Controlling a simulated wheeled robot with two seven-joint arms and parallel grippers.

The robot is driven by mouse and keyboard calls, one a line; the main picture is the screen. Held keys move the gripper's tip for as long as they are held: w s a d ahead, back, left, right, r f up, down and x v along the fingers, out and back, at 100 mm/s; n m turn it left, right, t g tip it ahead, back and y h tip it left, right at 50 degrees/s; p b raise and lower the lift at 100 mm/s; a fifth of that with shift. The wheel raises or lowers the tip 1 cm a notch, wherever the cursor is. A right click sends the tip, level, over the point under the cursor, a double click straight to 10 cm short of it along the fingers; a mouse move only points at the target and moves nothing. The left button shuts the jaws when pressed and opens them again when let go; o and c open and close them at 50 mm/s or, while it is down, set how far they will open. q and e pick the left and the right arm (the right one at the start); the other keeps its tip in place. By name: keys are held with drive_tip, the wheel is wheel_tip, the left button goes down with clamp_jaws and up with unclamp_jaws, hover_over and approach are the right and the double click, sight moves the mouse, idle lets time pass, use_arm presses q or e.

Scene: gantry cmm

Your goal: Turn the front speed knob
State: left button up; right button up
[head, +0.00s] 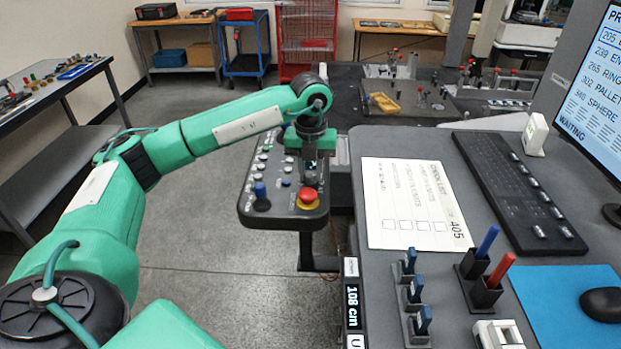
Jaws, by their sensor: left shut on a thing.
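The dark control panel (280,212) stands on a post left of the desk. It carries several white buttons, a blue-topped joystick (260,193) and a red emergency stop (307,196) on a yellow ring. My left gripper (309,174) points down onto the panel's right side, just behind the red stop. Its fingers are closed on a small knob there, mostly hidden by them. I cannot tell how far the knob is turned or read its label. My right gripper is out of view.
The desk right of the panel holds a checklist sheet (412,200), a keyboard (515,190), small blue-topped holders (416,290), red and blue markers (500,270) and a mouse (602,304). A machine table (445,108) stands behind. The floor left of the panel is clear.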

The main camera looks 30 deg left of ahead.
use_arm(q)
drive_tip(key=m+b, duration=0.2)
drive_tip(key=m, duration=0.2)
drive_tip(key=shift+f+m+b, duration=0.1)
drive_tip(key=shift+m+b, duration=0.2)
drive_tip(key=shift+b, duration=0.05)
drive_tip(key=shift+m+b, duration=0.75)
drive_tip(key=shift+m, duration=0.95)
drive_tip(key=o, duration=1)
drive_tip(key=shift+r, duration=0.25)
